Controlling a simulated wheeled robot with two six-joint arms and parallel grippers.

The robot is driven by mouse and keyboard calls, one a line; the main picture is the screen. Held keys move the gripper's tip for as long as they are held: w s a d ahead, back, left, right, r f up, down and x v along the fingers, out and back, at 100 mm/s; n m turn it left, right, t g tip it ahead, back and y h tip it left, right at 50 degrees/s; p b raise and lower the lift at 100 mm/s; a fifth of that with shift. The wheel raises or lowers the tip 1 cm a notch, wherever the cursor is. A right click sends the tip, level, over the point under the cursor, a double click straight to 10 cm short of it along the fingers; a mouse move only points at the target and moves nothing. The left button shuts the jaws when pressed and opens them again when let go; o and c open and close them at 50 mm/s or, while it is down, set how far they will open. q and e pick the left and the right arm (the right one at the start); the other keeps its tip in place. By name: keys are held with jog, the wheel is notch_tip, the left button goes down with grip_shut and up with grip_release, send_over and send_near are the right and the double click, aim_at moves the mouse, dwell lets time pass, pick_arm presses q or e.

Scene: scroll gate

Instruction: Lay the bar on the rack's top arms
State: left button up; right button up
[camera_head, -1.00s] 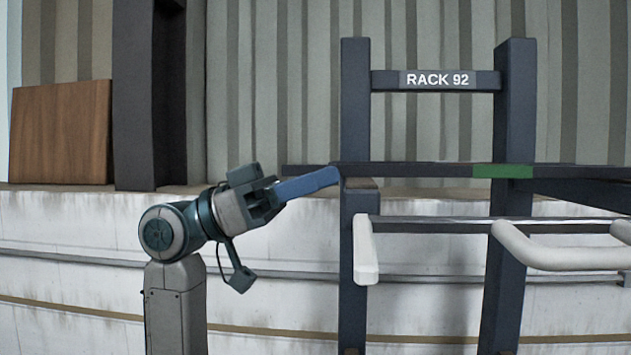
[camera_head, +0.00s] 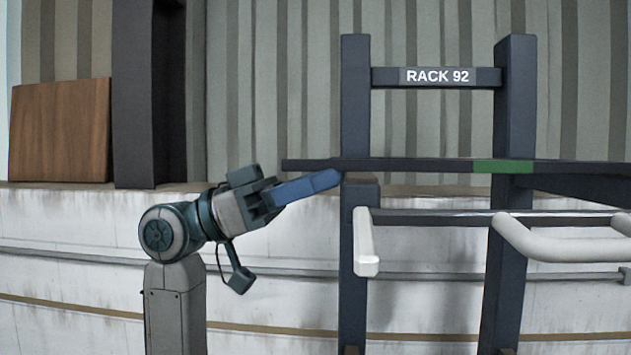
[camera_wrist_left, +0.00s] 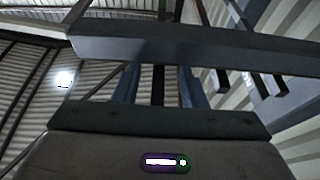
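The long dark bar (camera_head: 410,166) with a green band lies level across the rack (camera_head: 355,110). It appears to lie on the rack's top arms, the left one (camera_head: 361,179) and the right one (camera_head: 575,188); I cannot tell if it touches both. The bar's left end sticks out past the left post. My left gripper (camera_head: 338,180) has its blue fingers just below the bar, near the left post. In the left wrist view its two fingers (camera_wrist_left: 158,88) stand apart, and the bar (camera_wrist_left: 200,48) crosses beyond them. My right gripper is out of view.
Lower down, pale padded arms (camera_head: 365,250) stick out from the rack, with a dark rod (camera_head: 430,223) across at their level. A dark column (camera_head: 149,100) and a brown panel (camera_head: 60,130) stand at the left.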

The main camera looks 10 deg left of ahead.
pick_arm(q)
jog(key=b+v, duration=0.5)
jog(key=v, duration=0.5)
jog(key=shift+a+b, duration=0.35)
jog(key=shift+a, duration=0.05)
jog(key=shift+f, duration=0.1)
